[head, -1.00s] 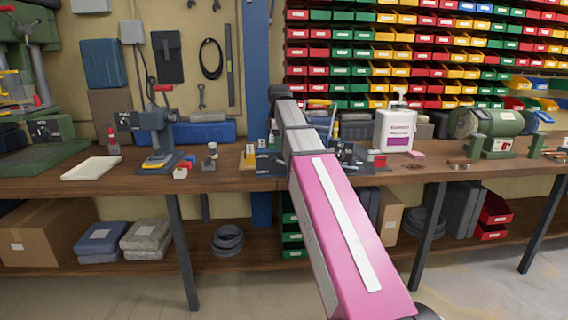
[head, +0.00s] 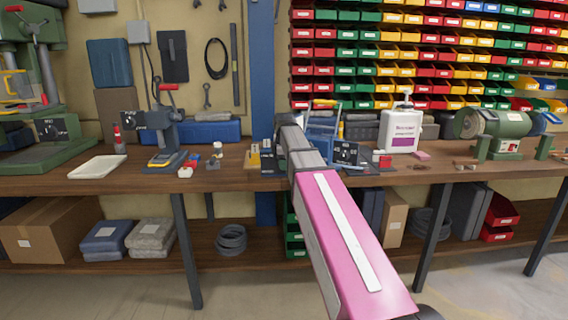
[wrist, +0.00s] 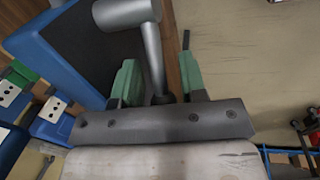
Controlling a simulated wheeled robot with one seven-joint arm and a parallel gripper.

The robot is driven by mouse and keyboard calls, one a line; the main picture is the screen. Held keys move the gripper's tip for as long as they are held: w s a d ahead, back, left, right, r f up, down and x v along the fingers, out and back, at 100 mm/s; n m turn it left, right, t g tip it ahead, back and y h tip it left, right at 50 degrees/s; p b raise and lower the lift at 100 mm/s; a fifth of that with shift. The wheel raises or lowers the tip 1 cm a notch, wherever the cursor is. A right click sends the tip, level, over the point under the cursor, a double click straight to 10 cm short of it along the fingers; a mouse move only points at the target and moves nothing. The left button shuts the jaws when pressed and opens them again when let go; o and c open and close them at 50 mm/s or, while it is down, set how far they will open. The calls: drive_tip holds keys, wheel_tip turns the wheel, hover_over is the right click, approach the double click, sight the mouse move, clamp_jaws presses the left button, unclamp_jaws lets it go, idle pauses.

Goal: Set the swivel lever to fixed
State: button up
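My gripper (wrist: 160,82) shows in the wrist view as two green fingers standing apart on a dark bar. A grey metal rod with a thick round cross-head (wrist: 126,11) reaches down between the fingers, and I cannot tell whether they touch it. I cannot tell whether this is the swivel lever or how it is set. A blue body with a dark face (wrist: 72,58) lies just left of the fingers. In the head view my pink arm reaches to the bench and hides my gripper. A blue framed thing (head: 322,122) stands partly hidden behind the arm.
The wooden bench (head: 225,176) carries a small press (head: 160,130), a white tray (head: 97,167), a white bottle (head: 401,130) and a green grinder (head: 497,124). Small items sit close to both sides of my arm. Coloured bins fill the wall behind.

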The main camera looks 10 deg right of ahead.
clamp_jaws()
drive_tip(key=shift+a+f+h, duration=0.1)
drive_tip(key=shift+f+h, duration=0.2)
drive_tip(key=shift+h, duration=0.4)
unclamp_jaws()
drive_tip(key=v, duration=1)
drive_tip(key=shift+r, duration=0.4)
